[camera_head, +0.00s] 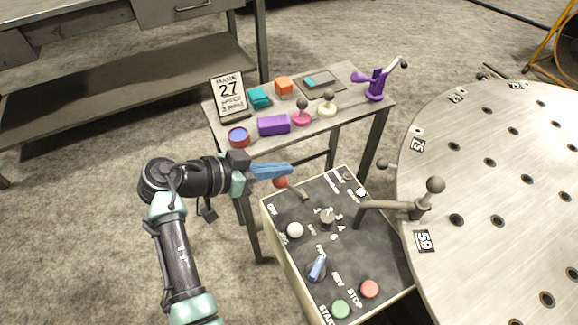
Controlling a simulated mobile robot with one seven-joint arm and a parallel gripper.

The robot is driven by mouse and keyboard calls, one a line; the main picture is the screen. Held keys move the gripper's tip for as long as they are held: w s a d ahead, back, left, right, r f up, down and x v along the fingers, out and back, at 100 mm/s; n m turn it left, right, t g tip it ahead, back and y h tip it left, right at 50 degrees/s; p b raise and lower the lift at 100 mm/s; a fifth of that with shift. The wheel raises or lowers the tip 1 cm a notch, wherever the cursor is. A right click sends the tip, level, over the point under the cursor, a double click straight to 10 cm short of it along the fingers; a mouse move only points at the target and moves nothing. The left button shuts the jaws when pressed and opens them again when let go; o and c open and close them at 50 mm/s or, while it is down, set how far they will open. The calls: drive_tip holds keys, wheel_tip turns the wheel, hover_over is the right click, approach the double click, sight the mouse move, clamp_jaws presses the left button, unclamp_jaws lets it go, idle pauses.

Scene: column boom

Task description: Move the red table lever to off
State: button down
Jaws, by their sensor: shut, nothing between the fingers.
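The red table lever (281,182) has a red ball knob and a grey stem, and sits near the far left corner of the dark control panel (345,245). Its knob points left, toward the panel's left edge, where an OFF label (272,209) is printed. My gripper (289,170) has blue fingers that are shut and empty. It lies just above and behind the red knob in the picture and partly overlaps it. I cannot tell whether the fingers touch the knob.
The panel also carries a white knob (295,230), a blue switch (317,267), a green button (340,309) and a red button (369,288). A grey crank handle (395,206) reaches over its right side from the round metal table (500,190). A side table (350,118) with small objects stands behind.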

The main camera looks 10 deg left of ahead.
drive_tip(key=shift+s+a+f, duration=0.2)
drive_tip(key=shift+a, duration=0.15)
drive_tip(key=shift+s+f, duration=0.1)
idle(0.3)
drive_tip(key=shift+w+d+r, duration=0.15)
drive_tip(key=shift+w+r, duration=0.1)
drive_tip(key=shift+r, duration=0.2)
drive_tip(key=s+a+r+p, duration=0.1)
drive_tip(key=s+a+r, duration=0.3)
drive_tip(key=a+r, duration=0.1)
drive_tip(key=shift+a+r+p, duration=0.3)
drive_tip(key=shift+a+r, duration=0.05)
drive_tip(key=shift+r, duration=0.3)
